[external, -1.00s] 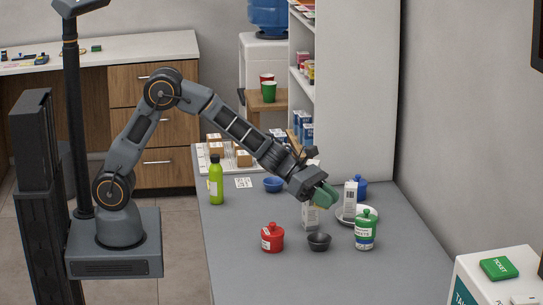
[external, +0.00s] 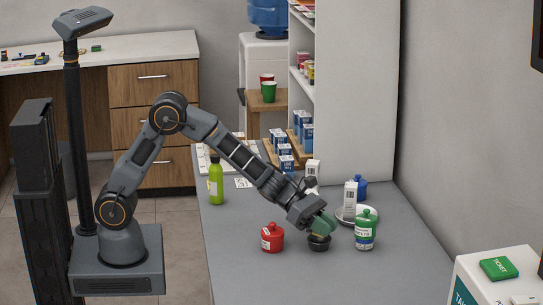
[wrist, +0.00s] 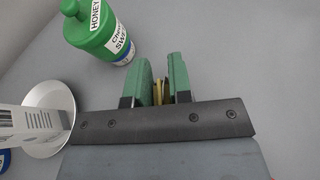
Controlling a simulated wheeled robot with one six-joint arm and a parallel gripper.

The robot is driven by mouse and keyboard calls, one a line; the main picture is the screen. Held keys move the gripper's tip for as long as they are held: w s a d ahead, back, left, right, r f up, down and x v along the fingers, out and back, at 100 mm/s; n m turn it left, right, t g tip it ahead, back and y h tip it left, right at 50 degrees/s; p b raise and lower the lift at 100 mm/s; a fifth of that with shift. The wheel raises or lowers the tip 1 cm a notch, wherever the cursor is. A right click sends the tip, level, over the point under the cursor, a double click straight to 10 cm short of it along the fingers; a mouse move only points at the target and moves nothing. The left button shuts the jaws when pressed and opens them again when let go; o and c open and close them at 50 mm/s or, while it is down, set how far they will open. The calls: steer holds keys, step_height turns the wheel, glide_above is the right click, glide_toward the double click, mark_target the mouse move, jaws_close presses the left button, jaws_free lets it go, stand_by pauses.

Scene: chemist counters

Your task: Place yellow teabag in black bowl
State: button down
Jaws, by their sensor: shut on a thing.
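My gripper (external: 320,228) has green fingers and is low over the black bowl (external: 319,243) on the grey counter. In the wrist view my gripper (wrist: 162,82) is shut on a thin yellow thing, the yellow teabag (wrist: 158,92), held between the two green fingers. A dark strip shows beside the teabag; it may be part of the bowl. In the external view the fingers hide the teabag, and they cover part of the bowl's rim. I cannot tell whether the teabag touches the bowl.
A green-lidded jar (external: 366,232) stands close to the right of the bowl, and a red jar (external: 272,238) to its left. Behind are a white plate (external: 345,217) and a white carton (external: 350,197). A green bottle (external: 216,182) stands at the far left. The counter's front is clear.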

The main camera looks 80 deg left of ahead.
steer(key=shift+f, duration=0.3)
steer(key=c, duration=1)
jaws_free()
steer(key=shift+o, duration=0.2)
steer(key=shift+r, duration=0.15)
step_height(320, 180, up, 7)
steer(key=p, duration=0.5)
